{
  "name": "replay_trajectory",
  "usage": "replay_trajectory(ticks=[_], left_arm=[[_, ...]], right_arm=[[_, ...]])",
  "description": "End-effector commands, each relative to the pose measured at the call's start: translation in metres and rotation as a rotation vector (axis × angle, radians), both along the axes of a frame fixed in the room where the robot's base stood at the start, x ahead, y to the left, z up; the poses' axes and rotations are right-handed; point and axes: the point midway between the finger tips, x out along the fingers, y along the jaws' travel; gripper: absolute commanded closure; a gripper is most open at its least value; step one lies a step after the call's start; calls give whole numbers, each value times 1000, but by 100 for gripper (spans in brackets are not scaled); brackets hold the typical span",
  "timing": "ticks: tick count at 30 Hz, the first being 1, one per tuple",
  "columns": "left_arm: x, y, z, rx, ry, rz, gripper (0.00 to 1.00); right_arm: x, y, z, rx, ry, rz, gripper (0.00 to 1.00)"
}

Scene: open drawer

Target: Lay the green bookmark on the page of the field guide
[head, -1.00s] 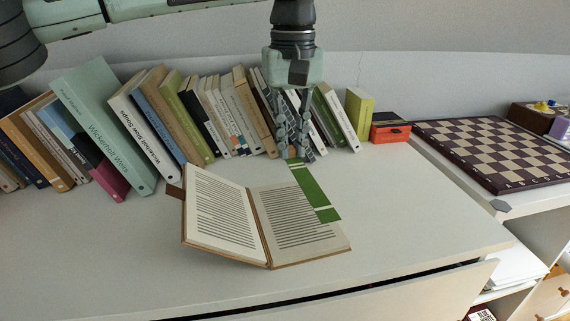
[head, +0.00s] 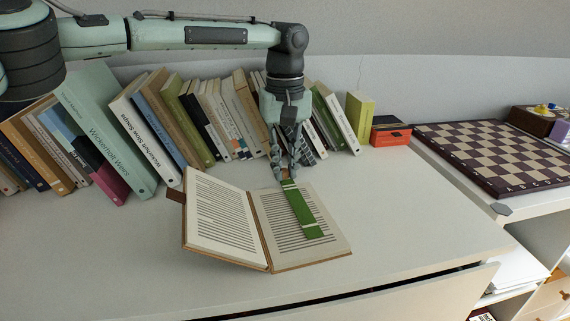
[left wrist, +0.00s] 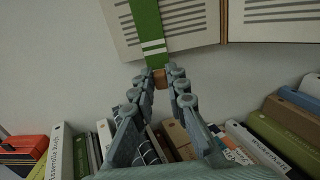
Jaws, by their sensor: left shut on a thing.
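The open field guide (head: 216,246) lies on the desk with text on both pages; it also shows upside down in the left wrist view (left wrist: 243,35). The green bookmark (head: 303,212) has white stripes near its ends and extends over the right-hand page. In the left wrist view the bookmark (left wrist: 148,27) runs out from the fingertips across that page. My left gripper (head: 281,177) is shut on the bookmark's brown end, at the page's far edge; its fingertips also show in the left wrist view (left wrist: 160,78). I cannot tell whether the bookmark touches the paper. My right gripper is not in view.
A row of leaning books (head: 205,122) stands at the back, close behind my left gripper. An orange and black box (head: 391,131) and a chessboard (head: 497,155) are at the right. A drawer front (head: 420,295) sticks out below the desk edge. The desk front is clear.

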Motion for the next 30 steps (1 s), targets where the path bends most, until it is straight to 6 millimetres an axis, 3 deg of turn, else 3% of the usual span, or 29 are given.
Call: replay_trajectory(ticks=[2,3,8,19,23,30], left_arm=[[0,0,-1,0,1,0,97],[0,0,-2,0,1,0,85],[0,0,-2,0,1,0,66],[0,0,0,0,-1,1,66],[0,0,20,-3,-2,1,66],[1,0,73,-3,-2,2,66]], right_arm=[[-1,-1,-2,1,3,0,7],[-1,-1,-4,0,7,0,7],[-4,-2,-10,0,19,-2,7],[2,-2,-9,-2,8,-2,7],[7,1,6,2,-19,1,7],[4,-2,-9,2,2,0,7]])
